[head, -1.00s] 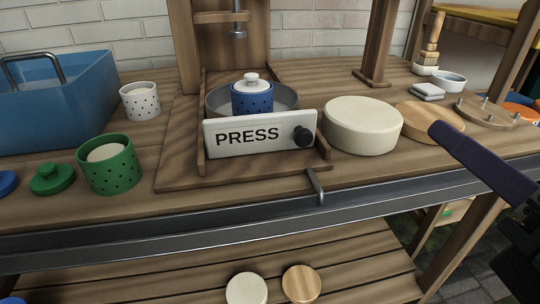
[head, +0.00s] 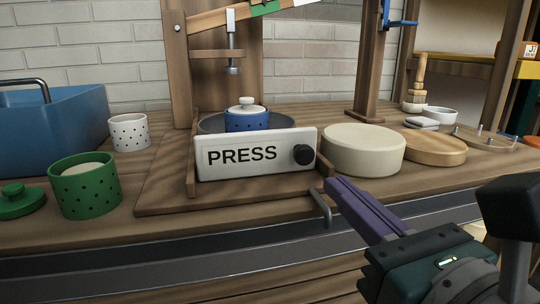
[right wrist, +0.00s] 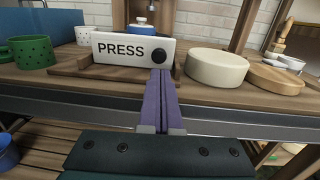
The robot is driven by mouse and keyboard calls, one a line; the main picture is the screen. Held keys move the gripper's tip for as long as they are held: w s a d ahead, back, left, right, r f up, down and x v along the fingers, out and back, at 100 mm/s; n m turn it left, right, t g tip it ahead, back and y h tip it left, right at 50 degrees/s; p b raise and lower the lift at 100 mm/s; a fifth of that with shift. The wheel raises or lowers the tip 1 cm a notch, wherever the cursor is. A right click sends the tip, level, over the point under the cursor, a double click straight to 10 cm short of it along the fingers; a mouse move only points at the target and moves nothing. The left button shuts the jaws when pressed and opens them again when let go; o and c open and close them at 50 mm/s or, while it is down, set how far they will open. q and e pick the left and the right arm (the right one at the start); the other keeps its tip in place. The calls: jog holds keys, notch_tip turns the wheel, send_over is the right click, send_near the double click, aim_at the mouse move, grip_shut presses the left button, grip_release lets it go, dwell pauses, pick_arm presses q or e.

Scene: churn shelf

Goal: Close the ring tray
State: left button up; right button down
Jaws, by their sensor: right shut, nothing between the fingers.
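The tray at the press has a white front panel (head: 235,155) reading PRESS, with a black knob (head: 303,155) at its right end. Behind the panel a round grey dish (head: 211,124) holds a blue dotted pot with a white lid (head: 247,118). The tray sits between low wooden rails on a wooden base. My right gripper (head: 332,182) has its purple fingers shut and empty, tips just in front of the base's right corner. In the right wrist view the fingertips (right wrist: 160,73) appear just below the knob; contact cannot be told. My left gripper is out of view.
A cream round block (head: 363,150) and a wooden disc (head: 436,148) stand to the right. A green pot (head: 85,188) and a blue bin (head: 50,130) are at left.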

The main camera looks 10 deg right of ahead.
aim_at(307, 158)
jog(key=w, duration=0.6)
jog(key=shift+a, duration=0.3)
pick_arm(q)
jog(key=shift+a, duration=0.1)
pick_arm(e)
jog(key=shift+w, duration=0.15)
